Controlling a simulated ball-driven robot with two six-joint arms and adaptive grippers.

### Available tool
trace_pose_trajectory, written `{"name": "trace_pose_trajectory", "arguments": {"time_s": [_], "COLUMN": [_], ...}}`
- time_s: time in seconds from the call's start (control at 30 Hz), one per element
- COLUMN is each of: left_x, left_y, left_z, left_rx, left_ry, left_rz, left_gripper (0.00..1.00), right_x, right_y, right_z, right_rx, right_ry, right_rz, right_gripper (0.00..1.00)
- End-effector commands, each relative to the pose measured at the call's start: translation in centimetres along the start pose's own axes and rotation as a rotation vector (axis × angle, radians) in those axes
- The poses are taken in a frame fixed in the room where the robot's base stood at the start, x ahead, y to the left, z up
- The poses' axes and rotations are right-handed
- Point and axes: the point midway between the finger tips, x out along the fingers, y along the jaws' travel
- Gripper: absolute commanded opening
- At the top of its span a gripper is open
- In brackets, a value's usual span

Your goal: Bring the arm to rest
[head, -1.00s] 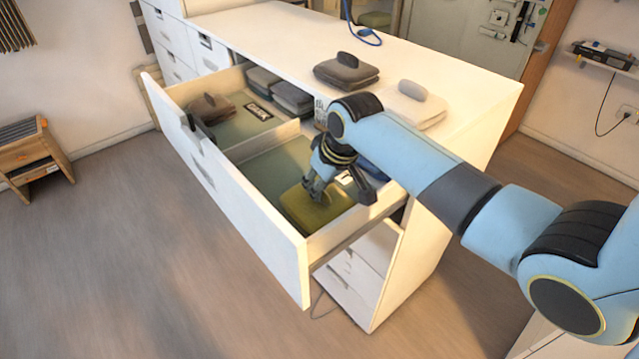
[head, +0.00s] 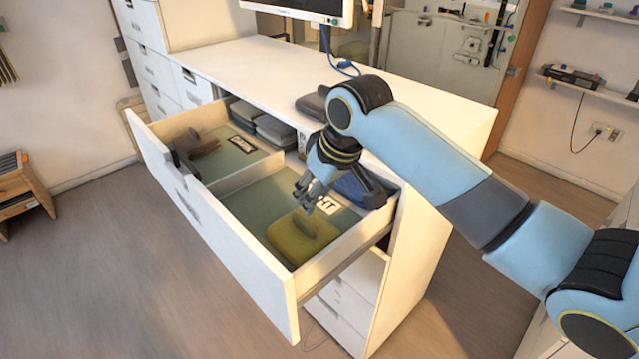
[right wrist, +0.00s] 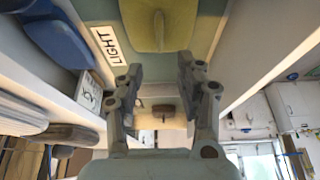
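My right arm comes in from the right in the head view. Its gripper (head: 312,192) hangs above the open drawer (head: 225,225), over the right compartment. A folded olive-green cloth (head: 298,238) with a raised grip lies in that compartment, below and in front of the gripper, apart from it. In the right wrist view the fingers (right wrist: 165,95) are spread with nothing between them, and the green cloth (right wrist: 158,22) lies beyond them at the top. My left gripper is not in view.
A blue folded item (head: 356,188) lies beside the arm in the right compartment, near a label. Grey folded items (head: 272,130) and a brown one (head: 197,143) lie in the left compartment. The drawer's side wall (head: 345,255) is close. A monitor (head: 300,8) stands behind the white top.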

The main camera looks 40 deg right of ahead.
Motion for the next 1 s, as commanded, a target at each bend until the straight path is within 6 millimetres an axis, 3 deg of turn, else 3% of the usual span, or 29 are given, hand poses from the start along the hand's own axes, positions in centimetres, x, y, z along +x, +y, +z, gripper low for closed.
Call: {"name": "trace_pose_trajectory", "arguments": {"time_s": [0.1, 0.23, 0.8, 0.87, 1.0], "left_x": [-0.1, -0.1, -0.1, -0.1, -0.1], "left_y": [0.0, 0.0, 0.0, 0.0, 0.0], "left_z": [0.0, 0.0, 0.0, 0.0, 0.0], "left_rx": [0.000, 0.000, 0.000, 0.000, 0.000], "left_ry": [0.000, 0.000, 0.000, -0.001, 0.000], "left_rz": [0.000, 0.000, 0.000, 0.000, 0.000], "left_gripper": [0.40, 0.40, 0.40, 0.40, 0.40], "right_x": [-1.7, -2.5, -2.6, -2.7, -3.5], "right_y": [0.1, 0.0, 0.0, -0.3, -1.9], "right_z": [-0.1, 0.0, 0.1, 0.8, 5.0], "right_rx": [-0.001, 0.000, 0.000, -0.004, -0.021], "right_ry": [0.002, 0.000, -0.001, -0.005, -0.023], "right_rz": [0.001, 0.001, 0.000, 0.001, 0.014], "right_gripper": [0.37, 0.37, 0.37, 0.37, 0.37]}}
